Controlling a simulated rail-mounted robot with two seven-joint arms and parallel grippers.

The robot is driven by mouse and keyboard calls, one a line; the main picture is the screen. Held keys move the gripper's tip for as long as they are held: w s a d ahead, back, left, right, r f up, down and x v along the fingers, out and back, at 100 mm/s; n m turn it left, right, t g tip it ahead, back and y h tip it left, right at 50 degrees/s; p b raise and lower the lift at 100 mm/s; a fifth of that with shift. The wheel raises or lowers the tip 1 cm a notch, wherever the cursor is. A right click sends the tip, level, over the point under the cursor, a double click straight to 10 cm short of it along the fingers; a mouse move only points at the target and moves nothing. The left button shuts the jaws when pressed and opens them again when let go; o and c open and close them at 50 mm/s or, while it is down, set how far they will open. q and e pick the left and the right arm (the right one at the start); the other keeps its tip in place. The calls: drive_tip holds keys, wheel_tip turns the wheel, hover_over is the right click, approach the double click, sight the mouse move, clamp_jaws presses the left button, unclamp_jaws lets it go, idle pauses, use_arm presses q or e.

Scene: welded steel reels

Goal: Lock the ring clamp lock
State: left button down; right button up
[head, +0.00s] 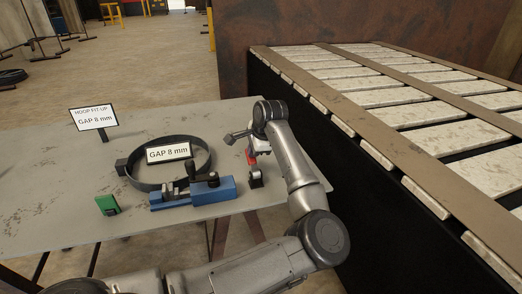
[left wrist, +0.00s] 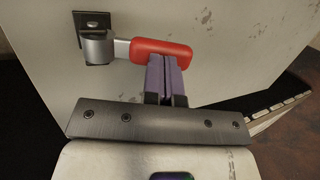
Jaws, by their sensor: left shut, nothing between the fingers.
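The ring clamp lock shows at the right end of the table as a dark pivot block (head: 256,179) with a red handle (head: 251,157) above it. In the left wrist view its grey pivot (left wrist: 96,47) sits on a black plate, and a short metal arm leads right to the red handle (left wrist: 162,50). My left gripper (left wrist: 166,58) is shut, its purple fingers side by side at the handle's lower edge. I cannot tell whether they touch it. In the head view my left wrist (head: 266,115) is above the lock, and its fingers are hard to make out. My right gripper is not in view.
A black hoop (head: 133,182) with a "GAP 8 mm" label lies on the grey table (head: 50,195). A blue clamp block (head: 216,191) stands in front, with a green block (head: 107,204) to its left. A sign (head: 93,118) stands behind. A slatted bed (head: 400,110) lies to the right.

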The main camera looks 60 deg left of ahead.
use_arm(q)
drive_tip(key=shift+a+f, duration=0.3)
drive_tip(key=shift+f, duration=0.05)
drive_tip(key=shift+a+f+b, duration=0.3)
drive_tip(key=shift+f+b, duration=0.25)
drive_tip(key=shift+b, duration=0.25)
drive_tip(key=shift+w+a+f+b, duration=0.1)
drive_tip(key=shift+a+f+b, duration=0.2)
drive_tip(key=shift+b, duration=0.05)
drive_tip(key=shift+f, duration=0.15)
drive_tip(key=shift+r, duration=0.3)
wheel_tip(320, 180, up, 14)
drive_tip(key=w+p, duration=0.2)
drive_tip(key=p, duration=0.3)
drive_tip(key=shift+w+d+f, duration=0.15)
drive_tip(key=shift+w+f, duration=0.05)
drive_tip(key=shift+w, duration=0.15)
